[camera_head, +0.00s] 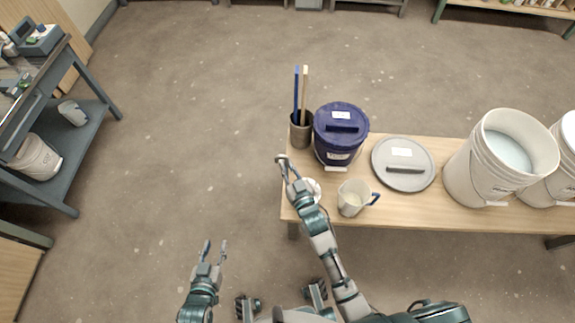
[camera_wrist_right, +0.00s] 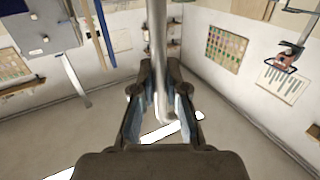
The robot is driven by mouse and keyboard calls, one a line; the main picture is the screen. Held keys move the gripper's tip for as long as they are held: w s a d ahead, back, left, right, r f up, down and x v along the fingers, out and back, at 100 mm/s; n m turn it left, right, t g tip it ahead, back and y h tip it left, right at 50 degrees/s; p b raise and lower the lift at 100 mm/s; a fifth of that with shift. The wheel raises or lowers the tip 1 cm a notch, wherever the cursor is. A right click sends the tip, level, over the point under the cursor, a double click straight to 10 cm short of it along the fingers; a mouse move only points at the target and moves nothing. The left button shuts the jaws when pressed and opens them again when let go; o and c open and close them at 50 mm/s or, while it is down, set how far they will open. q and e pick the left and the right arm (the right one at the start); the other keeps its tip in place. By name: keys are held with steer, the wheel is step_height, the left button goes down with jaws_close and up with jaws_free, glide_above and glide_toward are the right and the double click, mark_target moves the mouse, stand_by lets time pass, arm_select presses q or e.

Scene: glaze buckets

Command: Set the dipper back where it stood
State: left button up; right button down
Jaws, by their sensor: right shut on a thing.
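My right gripper (camera_head: 284,168) is at the left end of the wooden bench, in front of the dark pot of sticks. In the right wrist view its fingers (camera_wrist_right: 160,108) are shut on a grey metal rod (camera_wrist_right: 157,45), which looks like the dipper's handle. The rod runs up out of that view; the dipper's cup cannot be made out. A small white round thing (camera_head: 316,188) lies on the bench, partly hidden by my right arm. My left gripper (camera_head: 215,252) is open and empty above the floor, left of the bench.
On the bench (camera_head: 420,216) stand a dark pot (camera_head: 301,136) with sticks, a blue lidded bucket (camera_head: 341,146), a white mug (camera_head: 350,203) with a blue handle, a grey lid (camera_head: 385,180) and white buckets (camera_head: 466,178). A cart (camera_head: 75,150) is at far left. Floor between is clear.

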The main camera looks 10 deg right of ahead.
steer(key=shift+a+f, duration=0.2)
steer(key=shift+a, duration=0.3)
steer(key=c, duration=1.4)
jaws_free()
steer(key=shift+o, duration=1.4)
steer(key=shift+d, duration=0.35)
steer(key=shift+o, duration=1.2)
steer(key=o, duration=0.4)
steer(key=shift+d, duration=0.1)
steer(key=shift+o, duration=0.8)
arm_select(q)
steer(key=shift+a+f, duration=0.25)
steer(key=shift+a, duration=0.05)
arm_select(e)
steer(key=shift+a, duration=0.3)
